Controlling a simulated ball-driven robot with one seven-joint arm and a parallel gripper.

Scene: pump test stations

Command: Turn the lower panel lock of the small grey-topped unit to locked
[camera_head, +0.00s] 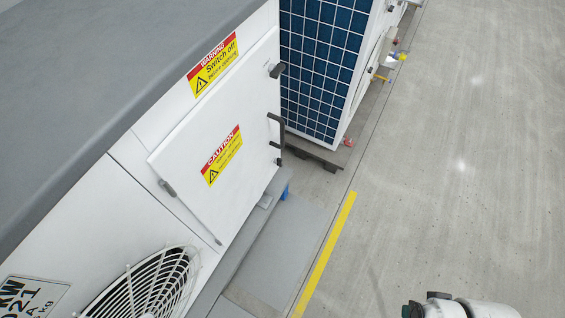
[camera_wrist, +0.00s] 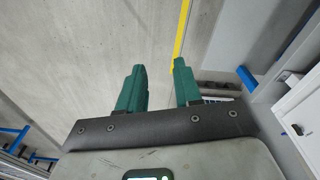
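The small grey-topped unit (camera_head: 130,140) fills the left of the head view. Its white side panel (camera_head: 200,135) carries a red-and-yellow caution label. On the panel's far right edge sit a dark upper lock (camera_head: 277,70), a black bar handle (camera_head: 276,132) and a small dark lower lock (camera_head: 278,162). The lower lock is seen nearly edge-on; I cannot tell its turn position. My gripper (camera_wrist: 160,82) is open and empty in the wrist view, its two green fingers apart over the floor.
A fan grille (camera_head: 150,285) bulges from the unit's near side. A blue-gridded unit (camera_head: 325,60) stands beyond the panel. A yellow floor line (camera_head: 328,250) runs alongside; the concrete floor (camera_head: 460,150) to the right is clear. White equipment (camera_wrist: 300,110) is close on the wrist view's right.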

